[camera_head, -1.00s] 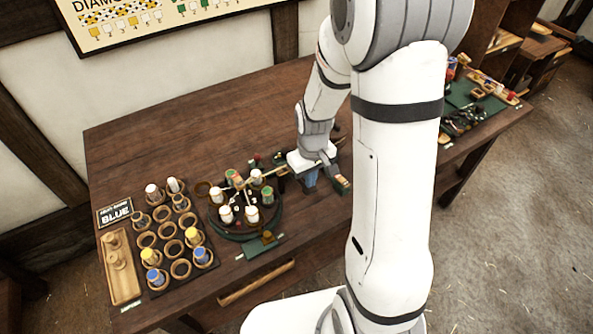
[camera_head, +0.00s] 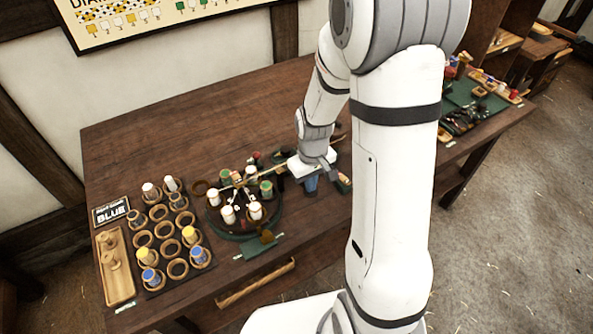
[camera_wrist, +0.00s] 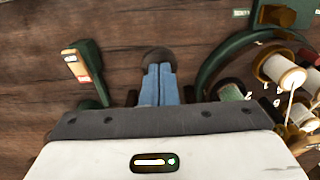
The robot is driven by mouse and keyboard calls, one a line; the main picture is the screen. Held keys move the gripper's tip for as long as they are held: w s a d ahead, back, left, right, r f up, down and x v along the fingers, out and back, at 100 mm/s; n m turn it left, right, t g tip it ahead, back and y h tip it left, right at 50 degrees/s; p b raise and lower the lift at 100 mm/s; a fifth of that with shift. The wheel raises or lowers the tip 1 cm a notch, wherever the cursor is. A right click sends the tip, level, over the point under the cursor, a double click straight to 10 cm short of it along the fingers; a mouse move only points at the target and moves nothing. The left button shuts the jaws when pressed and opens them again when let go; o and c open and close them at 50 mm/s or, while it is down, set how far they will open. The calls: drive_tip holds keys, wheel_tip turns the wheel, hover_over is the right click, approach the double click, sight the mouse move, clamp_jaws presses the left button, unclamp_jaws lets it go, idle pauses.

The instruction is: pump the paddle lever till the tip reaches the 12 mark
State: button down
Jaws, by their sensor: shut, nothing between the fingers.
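My gripper (camera_head: 311,186) is shut and empty, its blue fingers pointing down at the table right of the round braiding stand (camera_head: 278,222). In the wrist view the closed fingertips (camera_wrist: 158,72) lie over a dark rounded pad (camera_wrist: 158,56), which looks like the paddle of the lever. I cannot tell whether they touch it. The rest of the lever is hidden under my gripper. A green post with a pale marked plate (camera_wrist: 76,65) stands left of the fingers; it also shows in the head view (camera_head: 344,181). Its marks and any pointer tip are too small to read.
White and green bobbins (camera_head: 228,214) hang around the stand, close to my gripper. A rack of wooden rings (camera_head: 178,268) and a wooden tray (camera_head: 104,289) lie at the left. The back of the table (camera_head: 190,130) is clear.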

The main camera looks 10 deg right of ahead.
drive_tip(key=shift+f+b, duration=1.1)
drive_tip(key=shift+f, duration=0.35)
drive_tip(key=shift+f+b, duration=0.3)
drive_tip(key=shift+r, duration=0.15)
drive_tip(key=shift+r+p, duration=2.3)
drive_tip(key=shift+r, duration=0.8)
drive_tip(key=shift+w, duration=0.1)
drive_tip(key=shift+f, duration=0.15)
drive_tip(key=shift+f+b, duration=2.45)
drive_tip(key=shift+f, duration=0.35)
drive_tip(key=shift+f+b, duration=0.3)
